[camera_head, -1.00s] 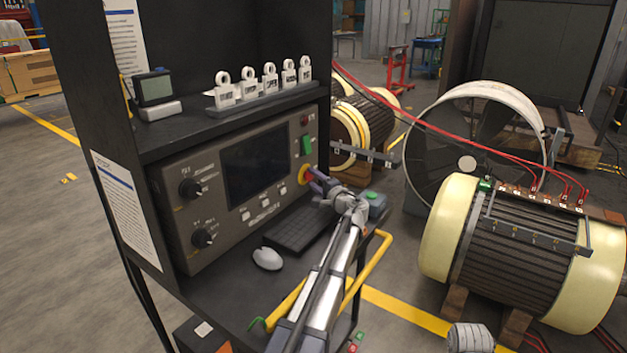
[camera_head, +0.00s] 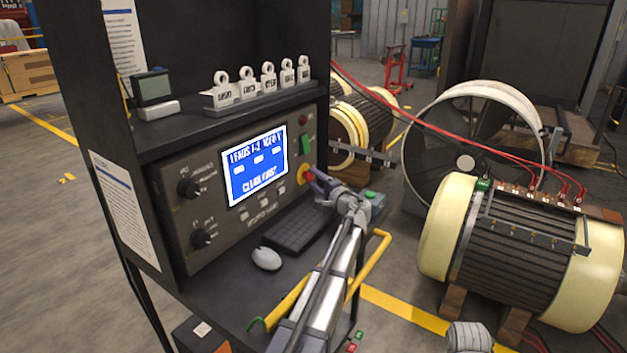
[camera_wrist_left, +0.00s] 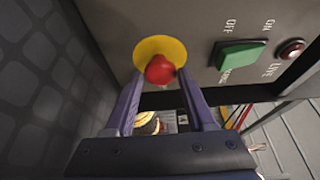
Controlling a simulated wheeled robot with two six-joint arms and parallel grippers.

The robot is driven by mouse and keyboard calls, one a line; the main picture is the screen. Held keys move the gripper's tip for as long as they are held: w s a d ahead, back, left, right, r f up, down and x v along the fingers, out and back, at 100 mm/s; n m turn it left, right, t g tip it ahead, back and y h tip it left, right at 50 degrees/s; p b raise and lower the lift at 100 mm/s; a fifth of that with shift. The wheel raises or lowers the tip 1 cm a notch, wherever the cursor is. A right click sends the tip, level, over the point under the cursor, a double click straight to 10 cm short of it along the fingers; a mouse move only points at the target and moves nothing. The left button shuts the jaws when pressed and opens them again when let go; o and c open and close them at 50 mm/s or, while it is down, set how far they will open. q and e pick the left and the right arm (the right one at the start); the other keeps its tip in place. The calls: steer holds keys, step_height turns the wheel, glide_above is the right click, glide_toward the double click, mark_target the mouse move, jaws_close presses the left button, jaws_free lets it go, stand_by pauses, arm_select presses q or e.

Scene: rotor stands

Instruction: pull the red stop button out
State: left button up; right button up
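The red stop button (camera_wrist_left: 160,69) sits on a round yellow plate (camera_wrist_left: 150,52) on the grey control panel (camera_head: 170,220). In the head view the button (camera_head: 306,174) shows at the panel's right side, partly behind my gripper. My left gripper (camera_head: 314,180) reaches it from the front right. In the left wrist view the two purple fingers (camera_wrist_left: 160,82) are spread, one on each side of the button, with gaps visible between them and it. How far the button stands out is hard to tell.
The panel screen (camera_head: 255,166) is lit blue with white text. A green switch (camera_wrist_left: 238,55) and a red lamp (camera_wrist_left: 292,48) are beside the button. A keyboard (camera_head: 297,233) and mouse (camera_head: 265,258) lie on the shelf below. Large motors stand to the right.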

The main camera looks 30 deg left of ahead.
arm_select(q)
steer(key=o, duration=0.4)
steer(key=shift+v, duration=3.95)
